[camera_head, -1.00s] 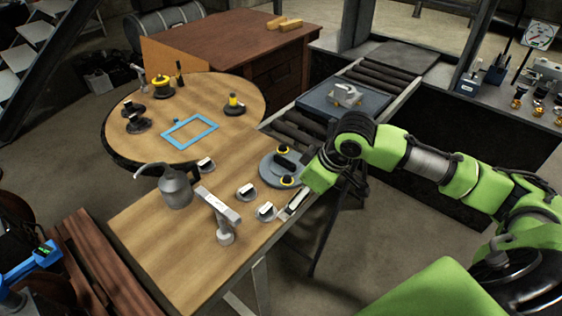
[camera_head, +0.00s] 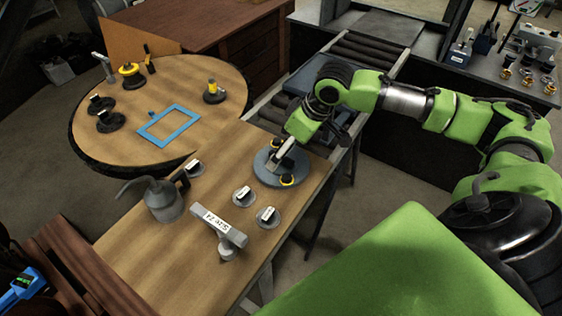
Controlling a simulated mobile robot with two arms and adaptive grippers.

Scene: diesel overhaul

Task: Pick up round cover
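The round cover (camera_head: 266,178) is a grey-blue disc with yellow-and-black knobs on top. It lies flat near the right edge of the wooden table. My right gripper (camera_head: 281,160) points down over its middle, where the dark handle is mostly hidden. The fingers are small and overlap the handle, so I cannot tell whether they are open or shut on it. The cover appears to rest on the table. My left gripper is not in view.
Small round pieces (camera_head: 243,198), a grey T-shaped tool (camera_head: 217,230) and an oil can (camera_head: 163,202) stand left of and below the cover. A blue frame (camera_head: 169,126) lies on the round table part. A roller conveyor (camera_head: 367,50) runs behind my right arm.

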